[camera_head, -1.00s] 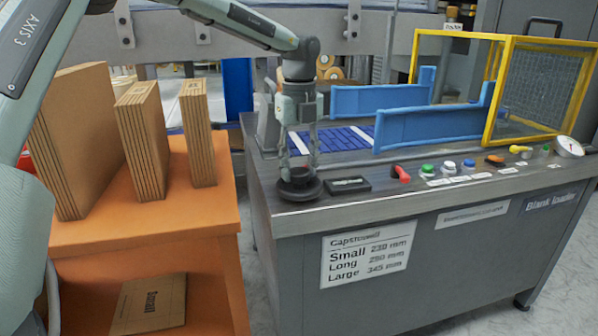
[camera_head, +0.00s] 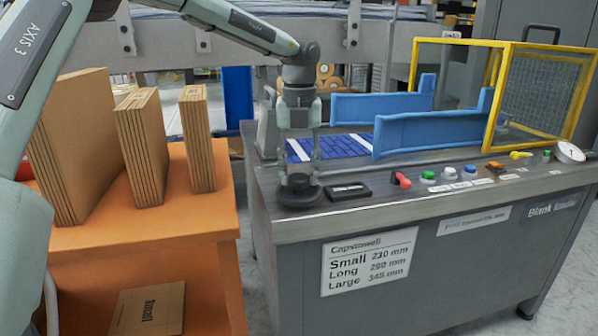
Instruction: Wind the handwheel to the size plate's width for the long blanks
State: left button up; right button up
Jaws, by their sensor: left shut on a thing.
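The handwheel (camera_head: 299,197) is a black round knob on the front left corner of the blank loader's grey top. My left gripper (camera_head: 299,176) points straight down over it and is shut on its hub. A small black display (camera_head: 347,191) sits just right of the handwheel; its reading is too small to make out. The size plate (camera_head: 369,262) on the front panel lists Small 230 mm, Long 290 mm and Large 345 mm. Two blue guides (camera_head: 432,131) stand upright over the blue slatted bed (camera_head: 340,146). My right gripper is not in view.
Stacks of brown blanks (camera_head: 143,147) in several sizes stand on an orange shelf unit (camera_head: 140,235) at the left. Coloured buttons (camera_head: 428,176) and a red switch (camera_head: 401,180) line the front edge. A yellow mesh guard (camera_head: 541,98) and a dial gauge (camera_head: 570,152) are at the right.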

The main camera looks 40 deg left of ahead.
aim_at(299, 177)
pick_arm(q)
jog(key=o, duration=1.2)
jog(key=shift+c, duration=0.2)
notch_tip(299, 177, up, 12)
